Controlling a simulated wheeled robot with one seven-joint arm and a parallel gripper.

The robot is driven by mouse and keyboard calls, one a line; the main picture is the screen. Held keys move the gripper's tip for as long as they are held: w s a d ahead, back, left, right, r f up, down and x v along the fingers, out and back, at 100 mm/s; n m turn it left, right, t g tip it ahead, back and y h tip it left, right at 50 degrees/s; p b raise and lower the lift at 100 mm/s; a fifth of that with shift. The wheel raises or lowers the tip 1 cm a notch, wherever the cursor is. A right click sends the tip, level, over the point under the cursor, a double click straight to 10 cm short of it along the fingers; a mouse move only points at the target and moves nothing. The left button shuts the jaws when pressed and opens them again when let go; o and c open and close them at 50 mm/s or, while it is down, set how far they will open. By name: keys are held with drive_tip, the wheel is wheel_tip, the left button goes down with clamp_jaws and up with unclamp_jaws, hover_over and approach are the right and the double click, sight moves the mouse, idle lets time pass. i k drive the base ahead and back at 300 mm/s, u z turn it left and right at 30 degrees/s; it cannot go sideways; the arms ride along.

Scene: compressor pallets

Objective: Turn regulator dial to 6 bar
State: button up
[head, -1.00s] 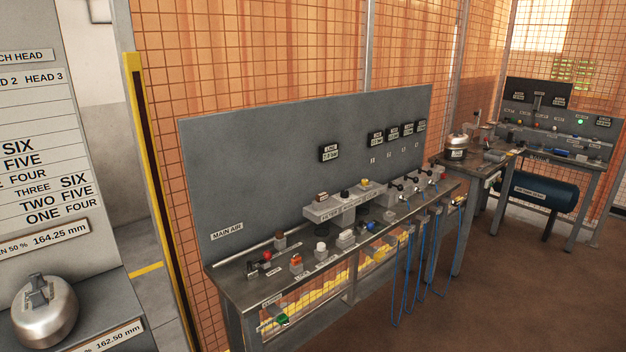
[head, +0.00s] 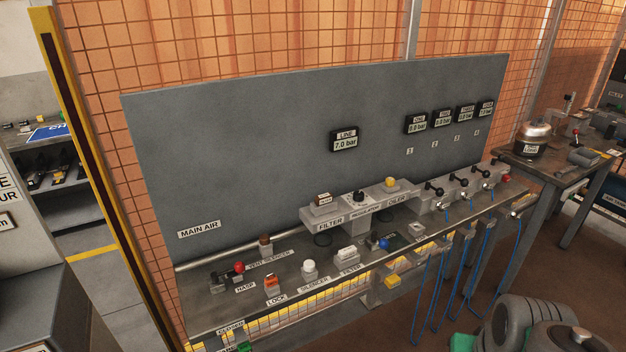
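The regulator dial (head: 358,196) is a small black knob on top of the grey block labelled REGULATOR (head: 365,214), between the filter (head: 325,215) and the oiler (head: 391,190) on the bench. Its pointer or scale is too small to read. The LINE display (head: 345,140) on the grey panel above it reads 7.0 bar.
The bench (head: 205,313) carries a red-knobbed valve (head: 239,267), an orange lock (head: 271,283), a white silencer (head: 308,268) and several black-handled valves at right. Blue hoses (head: 452,285) hang off the front. Brown floor shows in front.

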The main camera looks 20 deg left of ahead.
sight(359, 196)
drive_tip(key=u, duration=0.9)
drive_tip(key=i, duration=0.9)
drive_tip(key=u, duration=1.3)
drive_tip(key=i, duration=0.25)
drive_tip(key=u, duration=0.2)
